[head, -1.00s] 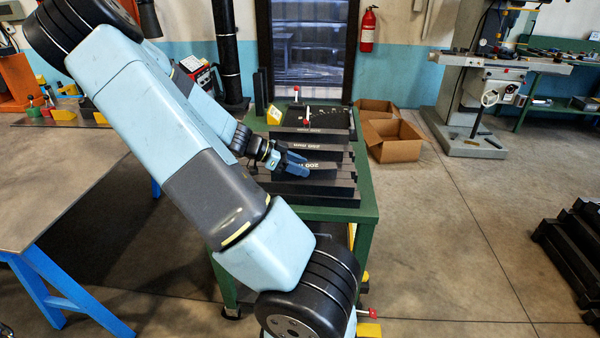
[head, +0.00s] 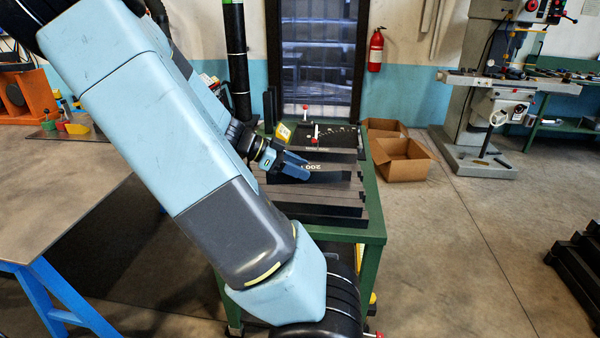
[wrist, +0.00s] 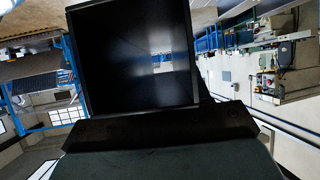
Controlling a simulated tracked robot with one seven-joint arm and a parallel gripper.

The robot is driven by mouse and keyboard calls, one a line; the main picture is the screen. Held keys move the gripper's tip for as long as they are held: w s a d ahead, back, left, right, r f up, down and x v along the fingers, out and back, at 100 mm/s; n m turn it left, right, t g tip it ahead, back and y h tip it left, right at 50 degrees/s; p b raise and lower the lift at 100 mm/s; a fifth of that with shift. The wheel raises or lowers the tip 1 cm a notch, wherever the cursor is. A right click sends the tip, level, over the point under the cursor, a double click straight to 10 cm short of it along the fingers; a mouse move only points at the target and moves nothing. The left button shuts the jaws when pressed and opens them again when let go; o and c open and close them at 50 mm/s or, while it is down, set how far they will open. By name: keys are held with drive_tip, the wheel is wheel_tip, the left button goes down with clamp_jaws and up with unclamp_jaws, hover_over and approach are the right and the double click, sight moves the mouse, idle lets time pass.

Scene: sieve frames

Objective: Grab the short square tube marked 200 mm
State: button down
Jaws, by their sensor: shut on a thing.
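A short dark square tube (head: 335,176) with white "200" lettering partly in view lies in my gripper (head: 303,171) at the stack on the green stand. My gripper is shut on this tube. In the wrist view the square open end of a dark hollow tube (wrist: 125,60) fills the upper middle, close to the camera, with light showing at its far side. My gripper covers part of the lettering. Whether the tube touches the bars below is hard to tell.
Several dark bars (head: 320,209) lie stepped on the green stand (head: 377,215). Red-knobbed levers (head: 315,134) and a yellow sign (head: 283,132) stand behind them. Cardboard boxes (head: 405,165) sit on the floor to the right. A grey-topped table (head: 60,195) is at the left.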

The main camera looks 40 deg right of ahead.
drive_tip(key=s+a+r, duration=0.3)
drive_tip(key=a, duration=0.3)
drive_tip(key=shift+a, duration=0.2)
